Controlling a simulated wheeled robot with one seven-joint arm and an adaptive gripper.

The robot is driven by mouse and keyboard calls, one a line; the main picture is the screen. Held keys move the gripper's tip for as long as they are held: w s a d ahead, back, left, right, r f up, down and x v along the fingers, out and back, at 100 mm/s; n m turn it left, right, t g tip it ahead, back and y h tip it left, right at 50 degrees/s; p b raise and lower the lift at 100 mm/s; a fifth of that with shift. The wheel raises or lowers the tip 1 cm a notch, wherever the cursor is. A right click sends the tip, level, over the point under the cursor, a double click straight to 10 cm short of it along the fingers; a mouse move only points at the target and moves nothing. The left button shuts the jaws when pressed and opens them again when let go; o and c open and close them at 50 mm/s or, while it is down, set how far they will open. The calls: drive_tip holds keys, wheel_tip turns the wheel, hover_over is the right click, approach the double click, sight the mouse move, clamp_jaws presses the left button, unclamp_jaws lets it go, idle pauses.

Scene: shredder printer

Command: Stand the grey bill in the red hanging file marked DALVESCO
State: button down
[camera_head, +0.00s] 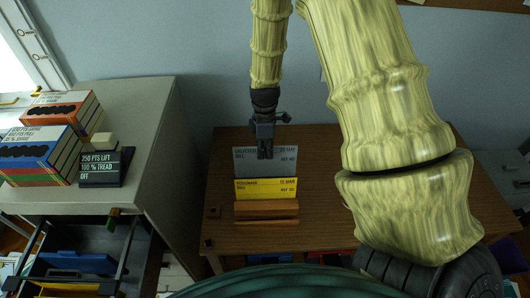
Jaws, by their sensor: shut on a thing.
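The grey bill (280,161) is an upright card with dark print, standing behind a yellow bill (266,188) at the wooden bill holder (266,208) on the brown table. My gripper (265,152) comes down from above and is shut on the grey bill's top edge near its middle, hiding some of its print. The yellow bill hides the grey bill's lower edge, so I cannot tell whether it still rests in the holder. The open drawer at lower left shows a blue file (78,262) and a yellow file edge (68,287). I cannot make out a red file marked DALVESCO.
A grey cabinet (150,150) on the left carries boxes (40,150) and a black sign (101,167). The brown table (320,215) is clear right of the holder. My thick arm link covers the right side. Blue and red items show partly below the table's front edge.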

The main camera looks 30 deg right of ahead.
wheel_tip(320, 180, up, 4)
drive_tip(key=p, duration=0.2)
drive_tip(key=shift+r+p, duration=0.15)
drive_tip(key=shift+p, duration=0.15)
drive_tip(key=shift+r, duration=1.1)
